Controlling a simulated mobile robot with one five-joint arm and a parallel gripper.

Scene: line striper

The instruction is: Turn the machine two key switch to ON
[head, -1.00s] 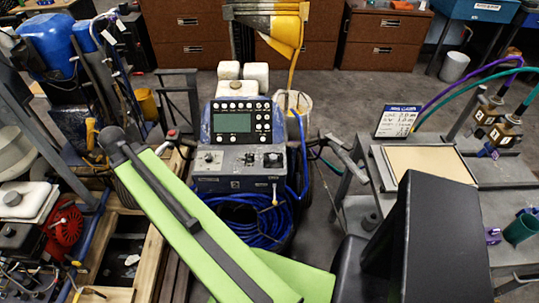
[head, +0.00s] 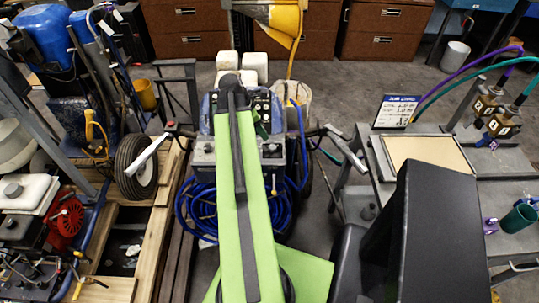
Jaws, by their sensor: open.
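The blue line striper (head: 203,170) stands in the middle of the head view. My green arm now crosses in front of it and hides most of its display and button panel (head: 262,106). The grey lower control panel (head: 203,150) shows on both sides of my arm, with a small dark knob or switch (head: 270,148) on its right part. I cannot tell which control is the machine two key switch or how it is set. My gripper cannot be made out; only my arm links show.
Coiled blue hose (head: 196,208) hangs below the panel. A handlebar (head: 345,150) sticks out right. A grey bench (head: 500,180) with a sign (head: 396,110) and numbered valves (head: 486,103) stands right. A wooden pallet (head: 150,225) and an engine (head: 62,215) are left.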

